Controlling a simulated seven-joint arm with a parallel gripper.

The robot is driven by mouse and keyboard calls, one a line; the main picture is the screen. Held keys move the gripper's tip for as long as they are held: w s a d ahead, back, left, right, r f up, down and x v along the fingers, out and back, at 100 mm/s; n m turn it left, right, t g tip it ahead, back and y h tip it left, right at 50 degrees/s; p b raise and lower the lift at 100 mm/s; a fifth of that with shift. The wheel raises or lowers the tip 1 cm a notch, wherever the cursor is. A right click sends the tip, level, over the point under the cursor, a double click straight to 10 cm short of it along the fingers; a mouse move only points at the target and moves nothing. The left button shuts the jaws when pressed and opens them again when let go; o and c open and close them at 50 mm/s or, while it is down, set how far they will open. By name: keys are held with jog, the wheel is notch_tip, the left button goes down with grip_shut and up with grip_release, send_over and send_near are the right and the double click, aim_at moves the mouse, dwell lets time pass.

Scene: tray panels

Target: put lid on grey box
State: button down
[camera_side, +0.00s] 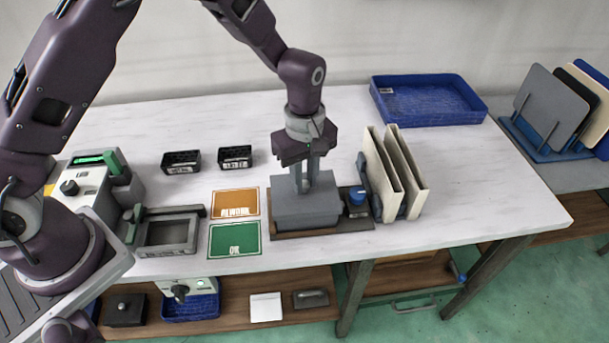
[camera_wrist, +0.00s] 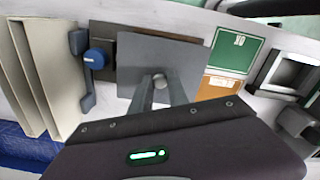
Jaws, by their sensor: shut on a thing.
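The grey box (camera_side: 310,215) stands on a brown board on the table in the side view. The flat grey lid (camera_side: 283,187) is right over the box and looks level. I cannot tell whether it touches the rim all round. My gripper (camera_side: 306,186) points straight down and is shut on the lid's small knob. In the wrist view the lid (camera_wrist: 190,58) fills the middle and hides the box. The fingertips of my gripper (camera_wrist: 160,82) meet at the knob there.
A blue round knob (camera_side: 357,195) on a dark base and cream panels in a rack (camera_side: 384,178) stand close on the right. Orange (camera_side: 236,203) and green (camera_side: 235,239) cards lie left. A blue tray (camera_side: 428,103) is at the back. The table behind the box is clear.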

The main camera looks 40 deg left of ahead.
dwell(0.8)
jog(key=c, duration=1.2)
grip_release()
jog(key=shift+o, duration=0.3)
jog(key=shift+o, duration=1.3)
jog(key=shift+r, duration=3.5)
